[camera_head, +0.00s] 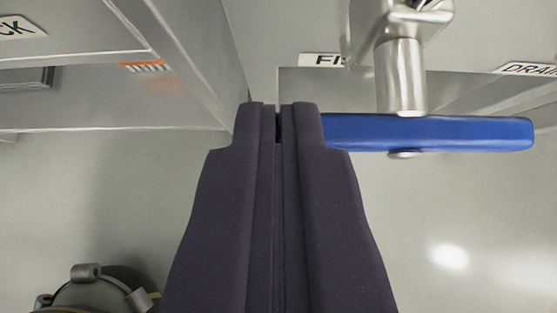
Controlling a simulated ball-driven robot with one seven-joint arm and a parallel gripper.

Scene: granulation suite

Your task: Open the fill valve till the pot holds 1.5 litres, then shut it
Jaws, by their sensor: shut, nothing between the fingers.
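A blue lever handle (450,133) lies level, crosswise, under a silver valve stem (402,75) in the camera_head view. A label that begins "FI" (322,60) is partly hidden behind the metal fitting. My gripper (279,108) is shut and empty, with its fingertips at the left end of the blue handle. The fingers cover that end, and I cannot tell whether they touch it. The pot and its fill level are not clearly seen.
A label reading "DRAIN" (528,69) is at the upper right. A grey metal panel (160,98) with an orange-striped mark stands left of my fingers. A dark round fitting with clamps (95,290) is at the lower left. The space below the handle at right looks clear.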

